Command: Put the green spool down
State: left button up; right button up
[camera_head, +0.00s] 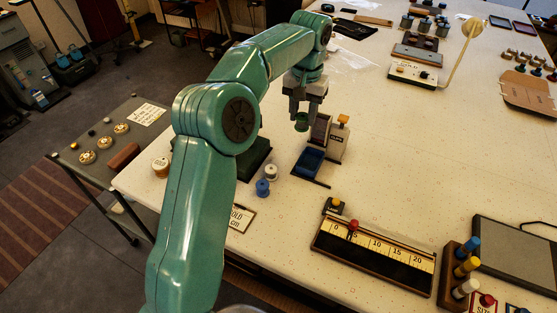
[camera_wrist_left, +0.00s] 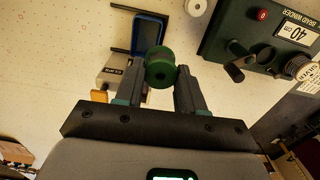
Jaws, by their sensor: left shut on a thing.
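The green spool (camera_head: 301,123) is between the fingers of my left gripper (camera_head: 301,108), above the white table beside the blue tray (camera_head: 308,162). In the left wrist view the spool (camera_wrist_left: 160,66) sits end-on between the two fingertips of my left gripper (camera_wrist_left: 160,78), which is shut on it. The blue tray (camera_wrist_left: 149,30) lies behind it in that view. A white spool (camera_head: 271,171) and a blue spool (camera_head: 263,188) stand on the table to the left of the tray. My right gripper is in neither view.
A pale box with an orange knob (camera_head: 337,140) stands close to the tray. A dark green winder (camera_wrist_left: 225,38) is on the other side, partly behind my arm. A ruler board (camera_head: 375,254) lies nearer the front. The table right of the box is clear.

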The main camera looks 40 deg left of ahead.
pick_arm(q)
jog(key=s+a+r+n, duration=0.1)
jog(key=s+a+r, duration=0.15)
jog(key=a, duration=0.35)
jog(key=f, duration=1.8)
jog(key=shift+w+a+f, duration=0.3)
jog(key=shift+w+f, duration=0.05)
jog(key=shift+f, duration=0.25)
jog(key=shift+r, duration=0.1)
